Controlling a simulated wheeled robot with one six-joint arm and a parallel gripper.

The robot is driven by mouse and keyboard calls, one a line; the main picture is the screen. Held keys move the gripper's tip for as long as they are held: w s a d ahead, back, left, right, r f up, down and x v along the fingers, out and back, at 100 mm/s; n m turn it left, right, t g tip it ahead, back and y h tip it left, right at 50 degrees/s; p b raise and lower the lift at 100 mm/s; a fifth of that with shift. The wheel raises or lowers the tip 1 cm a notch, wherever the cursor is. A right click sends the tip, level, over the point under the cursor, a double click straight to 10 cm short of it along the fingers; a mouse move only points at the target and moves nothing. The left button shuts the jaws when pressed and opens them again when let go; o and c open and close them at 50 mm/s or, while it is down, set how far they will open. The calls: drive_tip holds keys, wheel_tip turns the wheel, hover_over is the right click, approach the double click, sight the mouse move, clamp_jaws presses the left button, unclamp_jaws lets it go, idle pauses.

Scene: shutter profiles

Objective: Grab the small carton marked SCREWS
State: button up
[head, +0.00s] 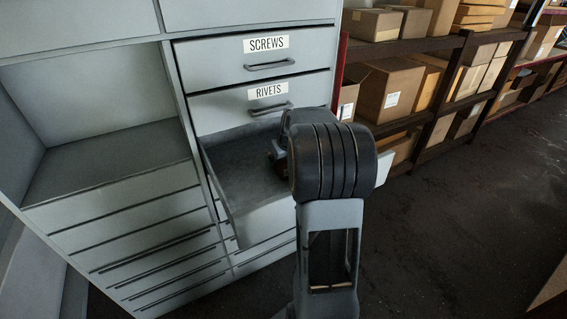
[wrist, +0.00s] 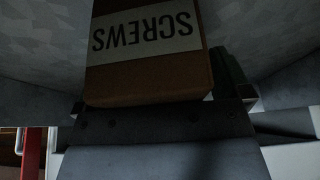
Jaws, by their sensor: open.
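The small brown carton (wrist: 150,82) shows in the wrist view, its white label reading SCREWS upside down. It is close to the camera, and its top is cut off by the frame. My gripper (head: 276,156) is inside the open drawer (head: 228,213) in the head view, mostly hidden by my arm. In the wrist view a dark finger shows just right of the carton; the other finger is hardly visible. The gripper is open, and I cannot tell whether either finger touches the carton.
The grey cabinet has a shut drawer labelled SCREWS (head: 266,43) and a shut one labelled RIVETS (head: 268,91) above the open drawer. The drawer walls stand close around my gripper. Shelves with cardboard boxes (head: 389,91) stand to the right.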

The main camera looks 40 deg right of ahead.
drive_tip(key=shift+c, duration=0.3)
drive_tip(key=c, duration=1.1)
